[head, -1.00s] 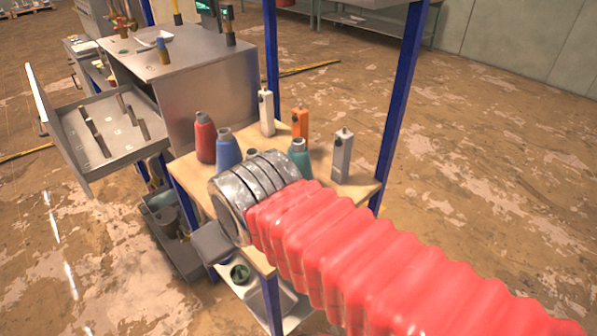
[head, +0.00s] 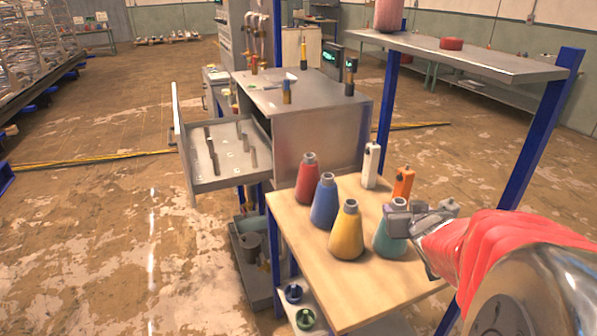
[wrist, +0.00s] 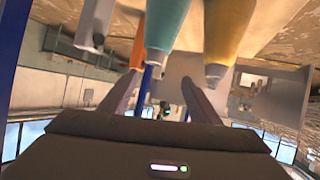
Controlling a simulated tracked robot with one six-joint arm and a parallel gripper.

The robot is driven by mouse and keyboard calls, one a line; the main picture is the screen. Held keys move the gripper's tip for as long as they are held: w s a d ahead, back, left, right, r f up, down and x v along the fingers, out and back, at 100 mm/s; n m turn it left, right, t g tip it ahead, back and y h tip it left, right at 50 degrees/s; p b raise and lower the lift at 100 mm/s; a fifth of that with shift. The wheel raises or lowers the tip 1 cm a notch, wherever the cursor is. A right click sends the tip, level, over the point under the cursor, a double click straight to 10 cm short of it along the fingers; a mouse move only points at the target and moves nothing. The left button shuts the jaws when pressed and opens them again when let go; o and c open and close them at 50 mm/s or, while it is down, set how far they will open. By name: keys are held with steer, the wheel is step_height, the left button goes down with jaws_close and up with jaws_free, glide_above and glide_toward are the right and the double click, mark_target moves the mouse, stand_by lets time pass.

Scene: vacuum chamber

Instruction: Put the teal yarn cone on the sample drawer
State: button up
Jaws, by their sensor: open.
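The teal yarn cone (head: 384,243) stands upright on the wooden table top, at the right of the yellow cone (head: 347,235). My gripper (head: 400,218) is at the teal cone's upper part and hides some of it. In the upside-down wrist view the teal cone (wrist: 167,20) points its narrow top toward the gap between the open, empty fingers (wrist: 161,82). I cannot tell whether they touch it. The sample drawer (head: 230,162) is pulled out of the metal cabinet at left, with several thin dividers inside and bare floor between them.
Blue (head: 324,205) and red (head: 307,182) cones stand left of the teal one. White (head: 371,167) and orange (head: 403,184) bottle-like objects stand behind it. The metal cabinet (head: 320,135) is beside the table, and a grey raised shelf (head: 475,60) overhangs the back right.

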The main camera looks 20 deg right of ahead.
mark_target(403, 206)
steer(key=d, duration=0.1)
steer(key=d+f, duration=0.1)
steer(key=f+t+y, duration=0.1)
steer(key=shift+s+d, duration=0.25)
steer(key=shift+d, duration=0.15)
steer(key=shift+x, duration=4.35)
steer(key=shift+r, duration=0.1)
steer(key=shift+x, duration=2.6)
steer(key=shift+a, duration=0.2)
steer(key=shift+c, duration=0.6)
